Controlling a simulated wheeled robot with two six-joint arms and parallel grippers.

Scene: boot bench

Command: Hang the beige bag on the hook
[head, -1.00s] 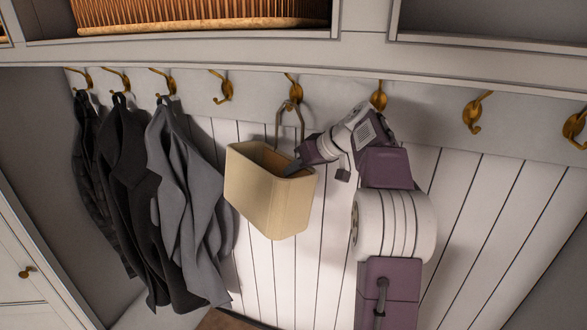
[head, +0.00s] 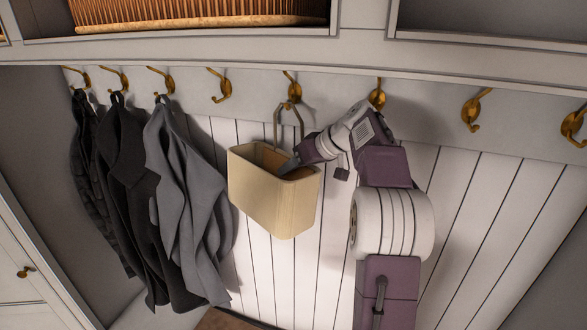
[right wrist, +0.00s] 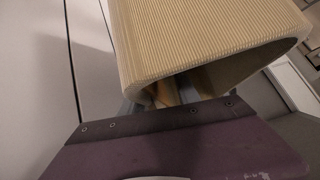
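The beige bag (head: 272,200), a ribbed open-topped box shape with a grey loop handle (head: 277,125), is below the brass hook (head: 293,86) in the middle of the head view. The top of the loop meets the hook's lower end; I cannot tell whether it is over the tip. My right gripper (head: 288,165) comes from the right with its fingertips in the bag's opening. In the right wrist view the bag (right wrist: 205,30) fills the top, with the fingers (right wrist: 168,97) partly hidden at its rim. Their grip is unclear. My left gripper is out of view.
Several other brass hooks line the rail, with a bare one (head: 220,85) to the left and another (head: 472,108) to the right. Dark and grey coats (head: 185,205) hang at the left. A wicker basket (head: 200,12) sits on the shelf above.

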